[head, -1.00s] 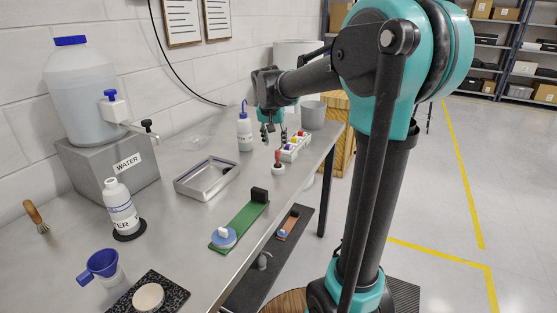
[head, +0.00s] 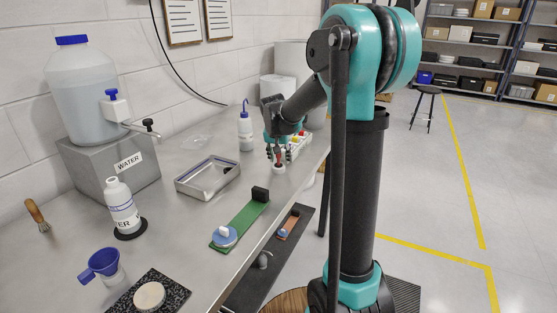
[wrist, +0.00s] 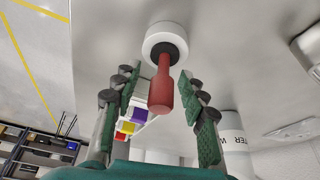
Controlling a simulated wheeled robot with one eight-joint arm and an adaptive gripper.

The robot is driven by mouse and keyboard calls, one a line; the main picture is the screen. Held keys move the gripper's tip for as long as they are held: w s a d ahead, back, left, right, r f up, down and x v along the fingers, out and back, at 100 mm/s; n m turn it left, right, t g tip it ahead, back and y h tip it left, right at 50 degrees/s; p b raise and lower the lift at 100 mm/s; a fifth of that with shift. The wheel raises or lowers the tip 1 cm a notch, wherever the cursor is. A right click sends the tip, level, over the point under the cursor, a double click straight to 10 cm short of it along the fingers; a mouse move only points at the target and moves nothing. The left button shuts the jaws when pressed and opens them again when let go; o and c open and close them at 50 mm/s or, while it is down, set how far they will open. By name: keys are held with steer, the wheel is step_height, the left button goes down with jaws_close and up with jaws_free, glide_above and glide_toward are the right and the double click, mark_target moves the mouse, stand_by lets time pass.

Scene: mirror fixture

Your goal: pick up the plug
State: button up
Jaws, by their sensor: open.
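A red handle-shaped piece, which looks like the plug, stands in a round white base (head: 279,168) near the bench's right edge. In the wrist view the red piece (wrist: 161,92) has a dark collar where it meets the white base (wrist: 165,42). My gripper (wrist: 160,80) is open, with a green-padded finger on each side of the red piece and visible gaps between. In the head view my gripper (head: 279,148) is right at the red piece and partly hides it. I cannot tell whether any finger touches it.
A white rack with coloured pieces (wrist: 132,122) stands close beside the gripper; it is partly hidden in the head view. A wash bottle (head: 245,132) stands to the left. A metal tray (head: 207,177) and a green board (head: 241,222) lie nearer on the bench.

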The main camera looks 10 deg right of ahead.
jaws_close()
steer(key=shift+r, duration=0.15)
